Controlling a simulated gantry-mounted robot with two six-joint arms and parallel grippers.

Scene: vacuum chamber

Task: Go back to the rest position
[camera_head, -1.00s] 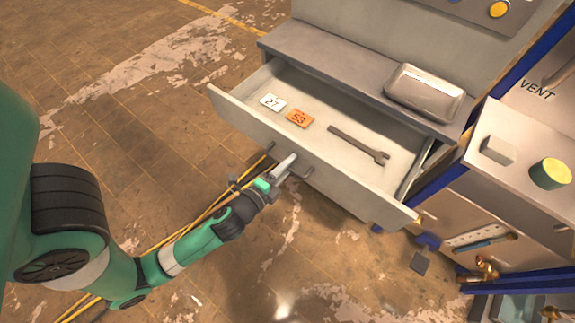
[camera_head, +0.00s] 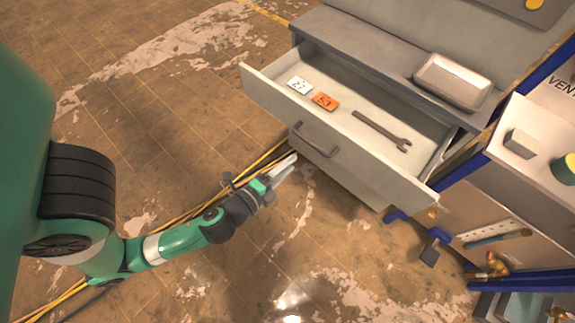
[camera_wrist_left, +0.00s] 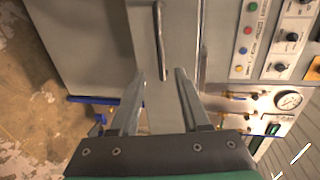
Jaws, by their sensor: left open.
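My left gripper (camera_head: 284,170) is in front of the open drawer (camera_head: 262,84), below and to the left of its handle (camera_head: 316,142). It is apart from the handle in the head view. In the left wrist view, its two fingers (camera_wrist_left: 158,90) stand apart with nothing between them, and the handle (camera_wrist_left: 160,40) shows beyond the fingertips. The drawer holds a white tag (camera_head: 299,85), an orange tag (camera_head: 326,102) and a wrench (camera_head: 383,130). My right gripper is not in view.
A metal tray (camera_head: 453,82) sits on the grey ledge above the drawer. Yellow cables (camera_head: 215,193) run along the floor behind my left arm. The floor at the left is otherwise clear.

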